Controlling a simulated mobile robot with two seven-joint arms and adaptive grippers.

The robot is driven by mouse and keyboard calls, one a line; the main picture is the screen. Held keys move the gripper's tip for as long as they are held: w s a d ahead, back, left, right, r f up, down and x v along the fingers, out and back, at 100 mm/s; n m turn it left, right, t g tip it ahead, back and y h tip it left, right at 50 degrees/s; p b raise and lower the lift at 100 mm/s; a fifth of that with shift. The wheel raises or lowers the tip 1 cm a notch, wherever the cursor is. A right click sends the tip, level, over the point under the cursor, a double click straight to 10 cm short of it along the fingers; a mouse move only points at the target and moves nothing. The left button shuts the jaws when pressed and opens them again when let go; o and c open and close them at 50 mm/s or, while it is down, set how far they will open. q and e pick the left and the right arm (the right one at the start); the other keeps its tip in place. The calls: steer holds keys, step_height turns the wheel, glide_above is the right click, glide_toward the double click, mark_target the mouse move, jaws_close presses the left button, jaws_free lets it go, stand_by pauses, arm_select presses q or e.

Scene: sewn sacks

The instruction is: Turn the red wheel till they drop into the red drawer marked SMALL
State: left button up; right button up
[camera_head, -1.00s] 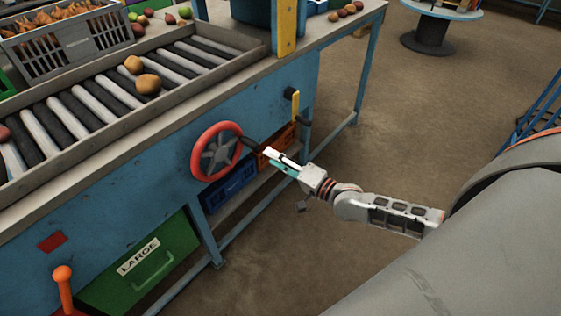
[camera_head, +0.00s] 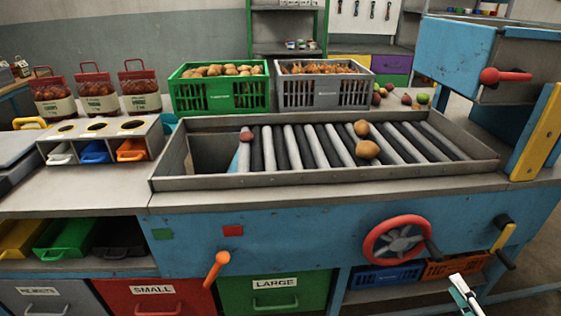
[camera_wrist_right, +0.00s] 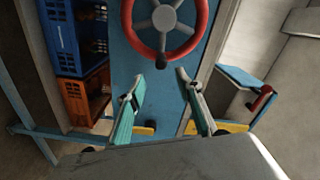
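The red wheel (camera_head: 397,241) with grey spokes and a dark handle is on the blue front of the sorting table; it also shows in the right wrist view (camera_wrist_right: 163,17). The red drawer marked SMALL (camera_head: 152,299) is shut, low on the left. Two brown potatoes (camera_head: 367,150) lie on the rollers (camera_head: 315,146). A small reddish one (camera_head: 246,134) lies at their left end, beside an opening. My right gripper (camera_head: 459,285) is below and right of the wheel. In the right wrist view its fingers (camera_wrist_right: 160,78) are apart and empty, just short of the wheel. My left gripper is out of view.
A green drawer marked LARGE (camera_head: 274,294) is right of the red one. An orange lever (camera_head: 216,268) sticks out above them. Blue (camera_head: 386,275) and orange crates (camera_head: 455,264) sit under the wheel. A yellow-handled lever (camera_head: 503,237) is to its right.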

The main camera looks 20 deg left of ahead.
mark_target(440, 261)
stand_by(0.7)
steer(key=w+n, duration=0.1)
steer(key=n, duration=0.4)
steer(key=w+a+n+b, duration=0.1)
steer(key=n, duration=0.5)
steer(key=w+n, duration=0.2)
steer(key=n, duration=0.3)
steer(key=shift+a+n, duration=0.15)
steer(key=shift+n, duration=0.15)
steer(key=b+x, duration=0.1)
steer(key=x, duration=0.5)
steer(key=shift+w+f, duration=0.1)
steer(key=shift+w, duration=0.05)
steer(key=shift+w+a, duration=0.25)
steer(key=shift+w, duration=0.4)
steer(key=shift+c, duration=0.2)
